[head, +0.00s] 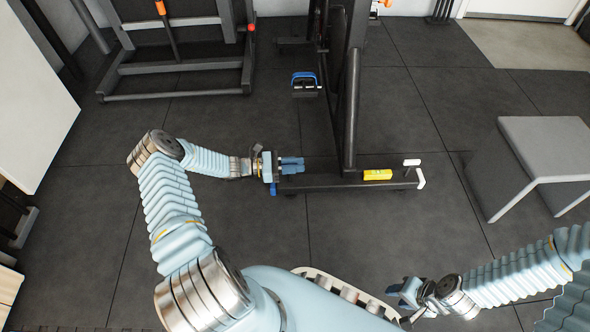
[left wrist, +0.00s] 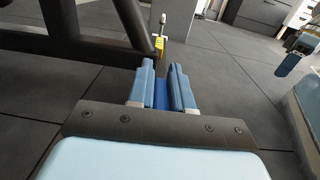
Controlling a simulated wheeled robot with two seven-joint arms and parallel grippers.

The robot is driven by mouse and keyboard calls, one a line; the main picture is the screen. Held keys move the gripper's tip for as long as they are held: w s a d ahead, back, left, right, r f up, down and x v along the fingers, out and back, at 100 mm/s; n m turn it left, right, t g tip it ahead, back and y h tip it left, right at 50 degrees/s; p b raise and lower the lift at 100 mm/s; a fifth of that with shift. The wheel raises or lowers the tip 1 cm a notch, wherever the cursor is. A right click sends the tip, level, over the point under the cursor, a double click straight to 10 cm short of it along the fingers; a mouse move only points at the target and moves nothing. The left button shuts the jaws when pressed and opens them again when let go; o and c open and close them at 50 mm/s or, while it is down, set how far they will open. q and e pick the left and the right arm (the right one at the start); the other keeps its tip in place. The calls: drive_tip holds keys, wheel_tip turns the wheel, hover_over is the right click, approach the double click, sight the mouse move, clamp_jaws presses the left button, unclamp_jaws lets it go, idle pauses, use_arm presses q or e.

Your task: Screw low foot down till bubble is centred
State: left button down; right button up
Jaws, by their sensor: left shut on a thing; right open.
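The yellow spirit level (head: 378,175) lies on the dark base beam (head: 330,181) of the machine, towards its right end. It also shows small in the left wrist view (left wrist: 159,44). Its bubble is too small to read. My left gripper (head: 291,165) is at the left end of the beam. In the left wrist view its fingers (left wrist: 161,88) are shut on a dark blue part (left wrist: 161,97), seemingly the foot, mostly hidden between them. Any thread is hidden too. My right gripper (head: 408,292) is open, low in the head view, well away from the beam.
A dark upright post (head: 351,110) rises from the beam. A white-ended bracket (head: 416,172) sits at the beam's right end. A grey bench (head: 545,147) stands at right, a dark rack (head: 180,63) at back left. Floor in front of the beam is clear.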

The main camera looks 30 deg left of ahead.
use_arm(q)
drive_tip(key=shift+s+f+g, duration=0.15)
drive_tip(key=shift+g, duration=0.15)
drive_tip(key=c, duration=1.1)
unclamp_jaws()
drive_tip(key=shift+a, duration=0.1)
drive_tip(key=v, duration=1.3)
drive_tip(key=shift+s+a+f, duration=0.15)
drive_tip(key=shift+a+f, duration=0.05)
drive_tip(key=shift+a, duration=0.1)
